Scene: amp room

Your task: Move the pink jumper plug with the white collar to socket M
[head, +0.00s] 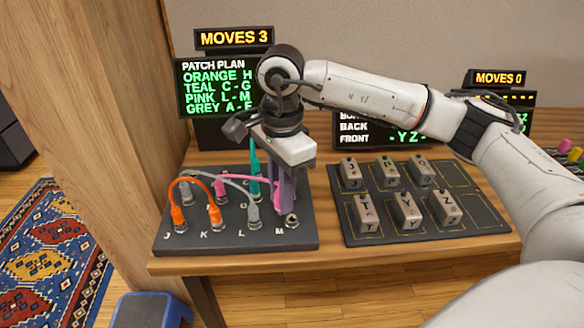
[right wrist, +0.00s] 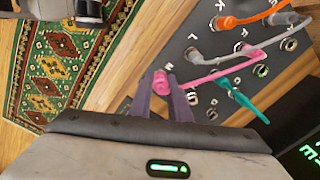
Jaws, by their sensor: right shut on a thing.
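In the head view my right gripper (head: 284,208) points down over the right side of the patch board (head: 190,243). It is shut on a pink plug, and a pink cable (head: 238,178) runs left from it to another pink plug (head: 219,187). In the right wrist view the held pink plug (right wrist: 160,84) sits between the purple fingers. Its white collar is not clear. Socket M (head: 291,220) shows as an empty metal ring at the board's front right, just right of the fingertips. I cannot tell how high the plug is above the board. My left gripper is not in view.
Orange (head: 177,213), grey (head: 252,214) and teal (head: 254,180) plugs stand close around on the board. A tray of lettered blocks (head: 350,232) lies to the right. Displays stand behind, one reading "PINK L - M" (head: 216,97).

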